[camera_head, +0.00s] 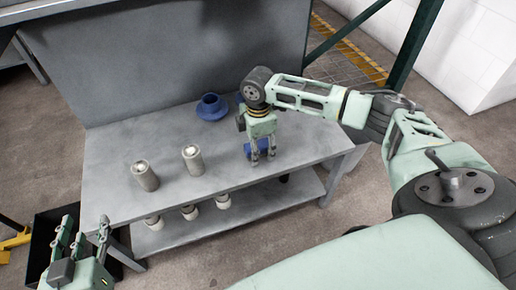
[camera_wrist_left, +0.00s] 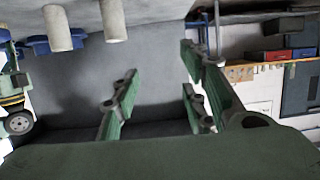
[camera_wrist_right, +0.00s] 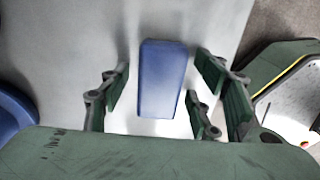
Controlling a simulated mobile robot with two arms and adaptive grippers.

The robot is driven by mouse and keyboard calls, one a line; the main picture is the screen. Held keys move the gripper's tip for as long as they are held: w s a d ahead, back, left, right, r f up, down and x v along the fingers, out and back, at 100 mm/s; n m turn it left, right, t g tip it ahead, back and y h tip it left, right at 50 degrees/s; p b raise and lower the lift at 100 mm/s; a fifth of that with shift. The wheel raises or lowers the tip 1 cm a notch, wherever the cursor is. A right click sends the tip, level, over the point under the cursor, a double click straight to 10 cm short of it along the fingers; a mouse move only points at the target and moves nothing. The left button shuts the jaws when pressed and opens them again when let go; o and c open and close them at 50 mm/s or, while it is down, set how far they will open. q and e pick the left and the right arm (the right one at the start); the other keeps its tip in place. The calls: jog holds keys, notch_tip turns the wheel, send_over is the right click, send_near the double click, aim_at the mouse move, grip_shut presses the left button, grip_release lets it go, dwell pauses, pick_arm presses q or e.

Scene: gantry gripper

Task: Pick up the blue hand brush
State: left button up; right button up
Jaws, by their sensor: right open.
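The blue hand brush (camera_head: 248,148) appears as a blue piece on the grey table (camera_head: 225,165), partly hidden behind my right gripper (camera_head: 263,158). In the right wrist view a smooth blue block, seemingly the brush (camera_wrist_right: 162,75), lies between the open fingers of the right gripper (camera_wrist_right: 160,95), with gaps on both sides. The right gripper points down over the table's right part and holds nothing. My left gripper (camera_head: 90,232) is off the table's front left corner; its fingers are apart and empty in the left wrist view (camera_wrist_left: 158,100).
A round blue vessel (camera_head: 211,107) stands at the table's back. Two grey cylinders (camera_head: 144,175) (camera_head: 193,159) stand at the left and middle. A tall grey panel (camera_head: 190,55) rises behind. The front middle of the tabletop is clear.

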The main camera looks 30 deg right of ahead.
pick_arm(q)
jog(key=shift+s+a+f+g, duration=0.2)
jog(key=shift+s+f+g, duration=0.2)
jog(key=shift+f, duration=0.25)
dwell(0.3)
pick_arm(e)
jog(key=c, duration=1.3)
pick_arm(q)
jog(key=shift+w, duration=0.1)
jog(key=shift+r, duration=0.1)
